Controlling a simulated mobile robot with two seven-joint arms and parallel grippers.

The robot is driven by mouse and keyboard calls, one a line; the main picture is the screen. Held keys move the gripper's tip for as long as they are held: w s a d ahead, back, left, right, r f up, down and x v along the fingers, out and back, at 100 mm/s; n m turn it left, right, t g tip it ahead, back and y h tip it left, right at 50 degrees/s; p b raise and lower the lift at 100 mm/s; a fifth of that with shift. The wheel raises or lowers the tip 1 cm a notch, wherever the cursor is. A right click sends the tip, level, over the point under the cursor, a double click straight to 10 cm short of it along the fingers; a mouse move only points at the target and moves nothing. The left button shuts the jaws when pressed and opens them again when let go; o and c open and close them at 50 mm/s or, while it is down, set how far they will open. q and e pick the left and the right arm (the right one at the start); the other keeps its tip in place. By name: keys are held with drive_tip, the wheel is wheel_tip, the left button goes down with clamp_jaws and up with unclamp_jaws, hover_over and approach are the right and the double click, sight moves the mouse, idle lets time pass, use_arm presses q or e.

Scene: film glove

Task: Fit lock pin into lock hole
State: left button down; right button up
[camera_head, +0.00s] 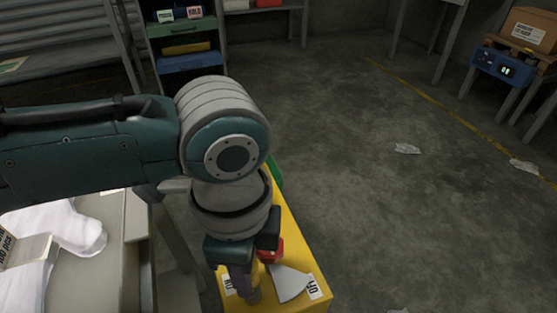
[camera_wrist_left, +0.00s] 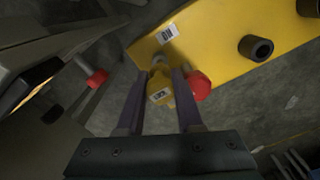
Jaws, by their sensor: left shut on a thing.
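My left gripper (camera_wrist_left: 157,92) is shut on a small yellow piece with a white label (camera_wrist_left: 160,93), which I take to be the lock pin. Its far end meets a grey round part (camera_wrist_left: 158,63) at the edge of a yellow surface (camera_wrist_left: 205,40); I cannot tell whether it is inside it. A red knob (camera_wrist_left: 200,86) shows beside the right-hand finger. In the head view the left gripper (camera_head: 248,278) points down over the yellow surface (camera_head: 297,232), with the red part (camera_head: 270,250) beside it. No lock hole can be made out for certain. My right gripper is out of view.
A dark hollow cylinder (camera_wrist_left: 256,48) stands on the yellow surface. Another red-ended part (camera_wrist_left: 97,78) is at left in the wrist view. A grey wedge-shaped plate (camera_head: 289,284) lies by the gripper. A grey bench with white cloth (camera_head: 60,225) is at left; open floor lies right.

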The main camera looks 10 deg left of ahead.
use_arm(q)
drive_tip(key=shift+f+b, duration=0.75)
drive_tip(key=shift+f, duration=0.3)
idle(0.4)
drive_tip(key=c, duration=0.8)
unclamp_jaws()
drive_tip(key=o, duration=0.3)
drive_tip(key=shift+s, duration=0.1)
